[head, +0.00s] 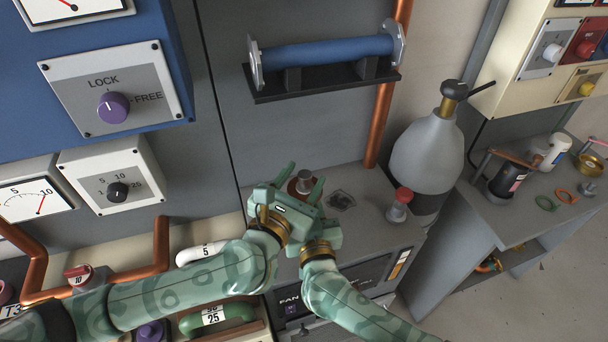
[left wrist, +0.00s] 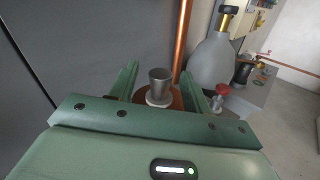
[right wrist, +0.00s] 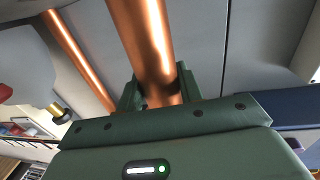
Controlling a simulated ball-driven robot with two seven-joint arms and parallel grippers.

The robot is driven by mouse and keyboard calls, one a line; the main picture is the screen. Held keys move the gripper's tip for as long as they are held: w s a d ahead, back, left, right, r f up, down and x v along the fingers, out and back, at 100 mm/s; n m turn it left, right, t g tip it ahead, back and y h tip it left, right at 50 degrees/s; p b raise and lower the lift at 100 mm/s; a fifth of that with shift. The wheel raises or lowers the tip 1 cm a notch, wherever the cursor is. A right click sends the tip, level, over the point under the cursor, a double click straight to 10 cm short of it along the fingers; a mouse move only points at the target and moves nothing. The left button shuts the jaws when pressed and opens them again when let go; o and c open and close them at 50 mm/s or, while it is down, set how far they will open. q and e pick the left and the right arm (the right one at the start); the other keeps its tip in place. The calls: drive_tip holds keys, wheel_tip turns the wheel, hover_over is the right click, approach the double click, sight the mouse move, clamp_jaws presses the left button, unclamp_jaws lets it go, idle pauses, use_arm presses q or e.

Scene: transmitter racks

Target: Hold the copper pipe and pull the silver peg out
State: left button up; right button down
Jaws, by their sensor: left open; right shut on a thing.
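The silver peg (left wrist: 159,80) stands up from a pale ring at the end of the copper pipe (right wrist: 143,40). In the head view the peg (head: 305,175) shows between the fingers of my left gripper (head: 306,170). That gripper is open, one finger on each side of the peg, with gaps visible in the left wrist view. My right gripper (right wrist: 157,80) is shut on the copper pipe, which runs between its fingers. In the head view its fingers are hidden behind my left gripper.
A long copper pipe (head: 378,125) runs up the wall behind. A blue cylinder (head: 328,52) sits on a black bracket above. A grey gas bottle (head: 428,150) and a red-topped fitting (head: 399,205) stand right of the grippers. A knob panel (head: 112,100) is left.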

use_arm(q)
drive_tip(key=shift+w+d, duration=0.3)
drive_tip(key=shift+w, duration=0.3)
clamp_jaws()
drive_tip(key=shift+r, duration=0.2)
idle(0.3)
drive_tip(key=shift+r, duration=0.95)
